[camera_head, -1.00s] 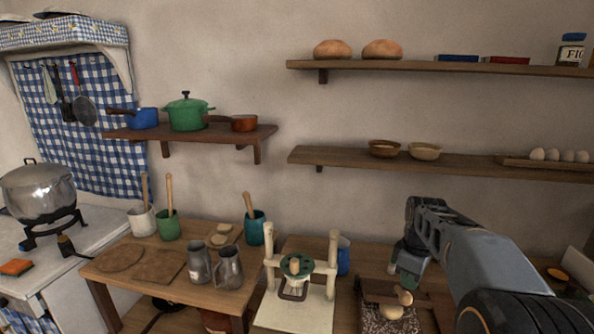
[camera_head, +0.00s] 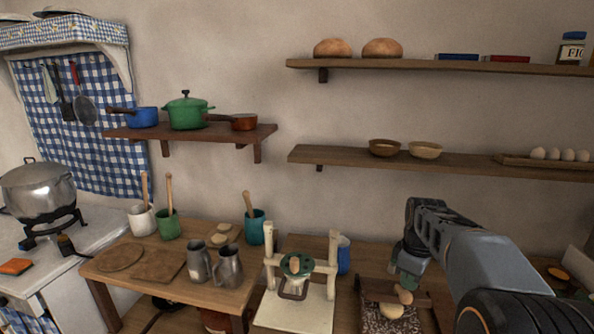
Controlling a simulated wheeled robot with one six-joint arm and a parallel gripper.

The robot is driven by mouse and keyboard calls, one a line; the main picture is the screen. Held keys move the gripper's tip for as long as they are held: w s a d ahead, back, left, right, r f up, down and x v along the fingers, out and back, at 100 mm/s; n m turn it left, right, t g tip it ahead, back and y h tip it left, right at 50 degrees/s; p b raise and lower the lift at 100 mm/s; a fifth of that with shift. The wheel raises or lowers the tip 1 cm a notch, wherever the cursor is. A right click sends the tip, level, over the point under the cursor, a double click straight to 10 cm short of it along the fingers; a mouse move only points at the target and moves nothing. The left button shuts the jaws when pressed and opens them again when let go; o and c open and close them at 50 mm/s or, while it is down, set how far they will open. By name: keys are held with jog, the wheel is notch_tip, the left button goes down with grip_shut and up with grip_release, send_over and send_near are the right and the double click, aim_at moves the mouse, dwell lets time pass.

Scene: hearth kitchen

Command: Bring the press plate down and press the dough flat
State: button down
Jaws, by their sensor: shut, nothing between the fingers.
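The press (camera_head: 332,283) stands on the wooden counter at the lower middle, with two pale upright posts and a pale base board. Its round green press plate (camera_head: 288,263), with a knob on top, sits between the posts above the base, with a dark handle-like loop in front of it. I cannot make out the dough under the plate. My gripper (camera_head: 405,280) is to the right of the press, apart from it, over a dark speckled board. It points down, shut and empty. Its fingertips are small and hard to tell from the pale things below.
The speckled board (camera_head: 378,322) lies right of the press. A blue mug (camera_head: 343,257) stands behind the right post. Metal jugs (camera_head: 228,268) and utensil pots (camera_head: 255,230) stand to the left. A shelf with bowls (camera_head: 384,147) hangs above my arm.

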aim_at(407, 292)
jog(key=shift+f+b, duration=0.55)
jog(key=shift+f, duration=0.35)
jog(key=shift+f+b, duration=0.35)
jog(key=shift+f, duration=0.3)
dwell(0.4)
jog(key=shift+s+a+f+b, duration=0.15)
jog(key=shift+s+f+b, duration=0.5)
jog(key=shift+f+b, duration=0.2)
jog(key=shift+s+a+f+b, duration=0.1)
jog(key=shift+s+f+b, duration=0.55)
jog(key=shift+f, duration=0.25)
dwell(2.0)
jog(key=shift+s+a+f+b, duration=0.1)
jog(key=shift+s+f+b, duration=0.15)
jog(key=shift+f+b, duration=0.35)
jog(key=shift+s+f+b, duration=0.25)
jog(key=shift+f+b, duration=0.1)
jog(key=shift+f, duration=0.3)
dwell(1.1)
